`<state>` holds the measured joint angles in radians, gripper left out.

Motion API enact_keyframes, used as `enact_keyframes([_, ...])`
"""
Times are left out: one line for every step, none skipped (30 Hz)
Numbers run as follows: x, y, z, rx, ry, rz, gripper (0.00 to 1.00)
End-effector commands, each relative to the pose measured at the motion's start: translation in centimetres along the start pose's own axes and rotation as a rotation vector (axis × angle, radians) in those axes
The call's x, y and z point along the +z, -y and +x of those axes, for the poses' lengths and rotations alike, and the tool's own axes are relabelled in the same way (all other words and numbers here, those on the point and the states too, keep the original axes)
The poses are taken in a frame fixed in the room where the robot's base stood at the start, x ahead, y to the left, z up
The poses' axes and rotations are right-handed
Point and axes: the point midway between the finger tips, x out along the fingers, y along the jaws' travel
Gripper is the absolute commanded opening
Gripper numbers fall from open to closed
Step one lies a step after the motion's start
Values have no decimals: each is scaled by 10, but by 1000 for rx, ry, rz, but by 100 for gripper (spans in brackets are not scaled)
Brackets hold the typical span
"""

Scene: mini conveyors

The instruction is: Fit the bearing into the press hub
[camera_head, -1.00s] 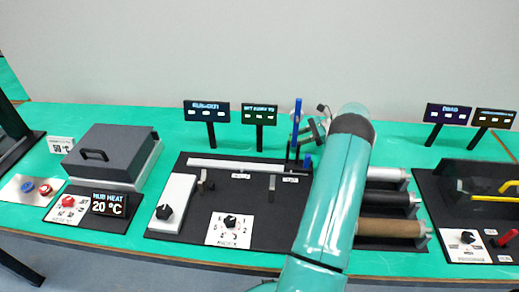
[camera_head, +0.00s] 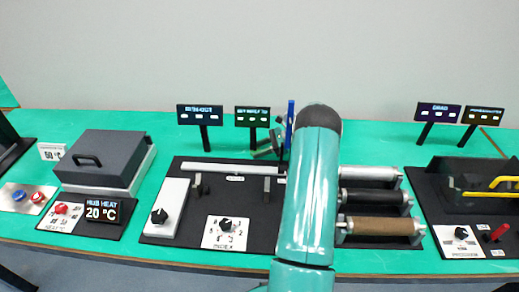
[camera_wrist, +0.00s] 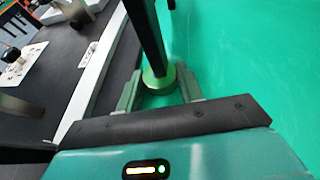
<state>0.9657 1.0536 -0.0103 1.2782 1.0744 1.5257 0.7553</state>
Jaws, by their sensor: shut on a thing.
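In the head view my arm reaches over the middle station, and my gripper (camera_head: 268,145) shows partly behind it near the second sign's post. I cannot pick out the press hub in either view. A grey lidded box (camera_head: 108,160) stands at the left beside a display reading HUB HEAT 20 °C (camera_head: 103,208).
Rollers (camera_head: 378,225) lie right of my arm. Two signs (camera_head: 200,115) (camera_head: 252,118) stand behind.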

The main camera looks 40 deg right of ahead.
Motion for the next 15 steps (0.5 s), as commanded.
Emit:
enact_keyframes([1,0,0,-1,0,-1,13])
enact_keyframes([1,0,0,-1,0,-1,13])
enact_keyframes([0,0,-1,-1,0,-1,13])
enact_keyframes([0,0,-1,-1,0,-1,13])
enact_keyframes([0,0,0,-1,0,0,13])
enact_keyframes([-1,0,0,-1,0,0,13])
enact_keyframes([-2,0,0,0,0,0,13])
enact_keyframes([-3,0,1,0,0,0,13])
enact_keyframes([-4,0,1,0,0,0,13])
enact_keyframes([-3,0,1,0,0,0,43])
enact_keyframes([-3,0,1,0,0,0,46])
enact_keyframes([-3,0,1,0,0,0,46])
enact_keyframes([-3,0,1,0,0,0,46])
enact_keyframes([-3,0,1,0,0,0,46])
enact_keyframes([-3,0,1,0,0,0,46])
